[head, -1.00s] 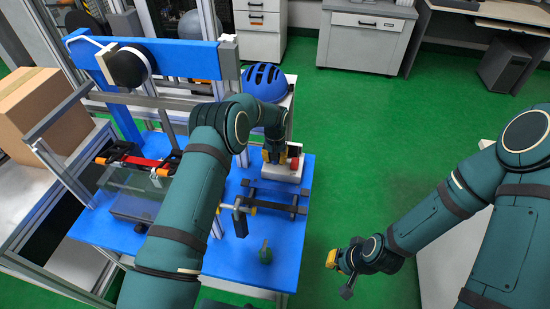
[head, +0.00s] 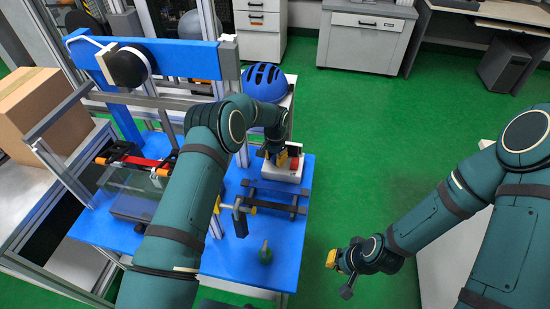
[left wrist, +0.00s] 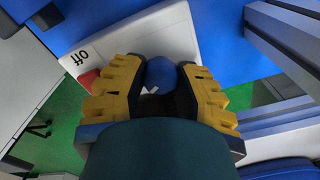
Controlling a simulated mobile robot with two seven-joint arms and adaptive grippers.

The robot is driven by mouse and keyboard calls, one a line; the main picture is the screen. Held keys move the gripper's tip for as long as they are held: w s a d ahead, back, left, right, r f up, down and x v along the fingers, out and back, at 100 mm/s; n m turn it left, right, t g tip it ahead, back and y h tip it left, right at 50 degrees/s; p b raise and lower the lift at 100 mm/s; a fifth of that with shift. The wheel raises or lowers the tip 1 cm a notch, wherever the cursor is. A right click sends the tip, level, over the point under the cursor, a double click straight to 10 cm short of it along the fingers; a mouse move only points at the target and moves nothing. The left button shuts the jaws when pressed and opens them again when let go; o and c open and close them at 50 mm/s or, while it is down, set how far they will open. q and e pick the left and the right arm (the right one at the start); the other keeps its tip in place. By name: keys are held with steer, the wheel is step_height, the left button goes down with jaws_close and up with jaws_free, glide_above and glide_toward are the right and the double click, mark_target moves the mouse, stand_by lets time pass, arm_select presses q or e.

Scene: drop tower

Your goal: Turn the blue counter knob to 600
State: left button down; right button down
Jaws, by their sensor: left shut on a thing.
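The blue counter knob (left wrist: 161,74) sits between the yellow fingers of my left gripper (left wrist: 157,88) in the left wrist view. The fingers are closed on it from both sides. The knob is on a white counter box (left wrist: 150,38) that has the word "off" and a red part (left wrist: 88,79) beside the fingers. In the head view the white box (head: 287,172) stands on the blue table, and my left gripper (head: 275,158) is over it, hiding the knob. The number setting cannot be read. My right gripper (head: 335,262) hangs over the green floor, away from the table.
The blue table (head: 225,262) also carries dark rails (head: 270,197) in front of the box and a green object (head: 265,254) near its front edge. A blue helmet (head: 265,82) lies behind the box. A metal frame stands at left.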

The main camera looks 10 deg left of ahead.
mark_target(275, 158)
arm_select(q)
steer(key=shift+f, duration=0.1)
steer(key=c, duration=0.9)
jaws_free()
step_height(275, 158, up, 12)
steer(key=shift+r, duration=0.1)
